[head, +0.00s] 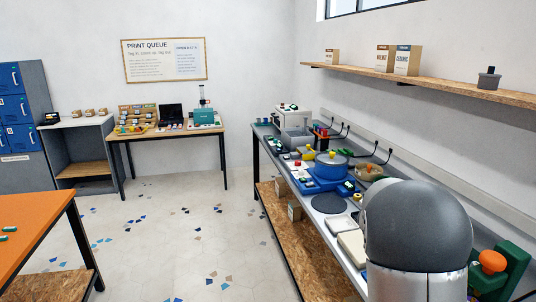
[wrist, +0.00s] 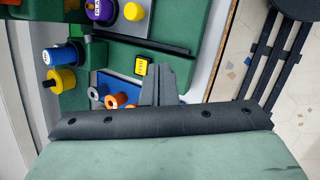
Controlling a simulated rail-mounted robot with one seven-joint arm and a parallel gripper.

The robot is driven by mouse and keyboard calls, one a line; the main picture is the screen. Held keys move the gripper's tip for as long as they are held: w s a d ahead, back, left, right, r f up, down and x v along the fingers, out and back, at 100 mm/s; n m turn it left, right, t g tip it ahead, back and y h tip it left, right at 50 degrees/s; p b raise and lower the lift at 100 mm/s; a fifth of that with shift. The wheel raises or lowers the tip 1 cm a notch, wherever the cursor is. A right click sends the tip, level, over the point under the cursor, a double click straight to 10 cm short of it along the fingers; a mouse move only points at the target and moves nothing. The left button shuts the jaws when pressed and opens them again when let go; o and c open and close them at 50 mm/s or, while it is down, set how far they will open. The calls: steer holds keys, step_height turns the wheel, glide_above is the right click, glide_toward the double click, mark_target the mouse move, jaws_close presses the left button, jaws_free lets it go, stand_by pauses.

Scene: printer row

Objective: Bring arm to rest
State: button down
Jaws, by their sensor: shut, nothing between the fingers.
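My gripper (wrist: 160,80) shows in the wrist view, its two dark grey fingers together with nothing between them. Its fingertips point over a green surface (wrist: 125,58) with a small yellow tag (wrist: 140,66) just beyond them. A blue piece (wrist: 110,82) holding a grey ring and an orange ring (wrist: 118,99) shows just left of the fingers. I cannot tell how high the fingers are above these. In the head view a large grey rounded part of my arm (head: 418,225) fills the lower right; the gripper cannot be made out there.
In the head view a long workbench (head: 258,136) runs along the right wall, crowded with a blue machine (head: 325,172) and small items. A shelf (head: 445,86) hangs above it. An orange table (head: 35,230) stands at left. The floor (head: 175,220) between is open, with scattered coloured tiles.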

steer(key=s+a+m+t+y+b, duration=0.1)
steer(key=s+a+m+y, duration=0.3)
steer(key=s+a, duration=1.7)
steer(key=shift+s+a+r+t+y+b, duration=0.2)
steer(key=shift+a+r+t+y+b, duration=0.25)
steer(key=shift+a+y, duration=0.75)
steer(key=shift+f, duration=0.25)
step_height(320, 180, down, 25)
steer(key=b, duration=2.3)
steer(key=shift+d+g, duration=0.15)
steer(key=shift+g, duration=0.3)
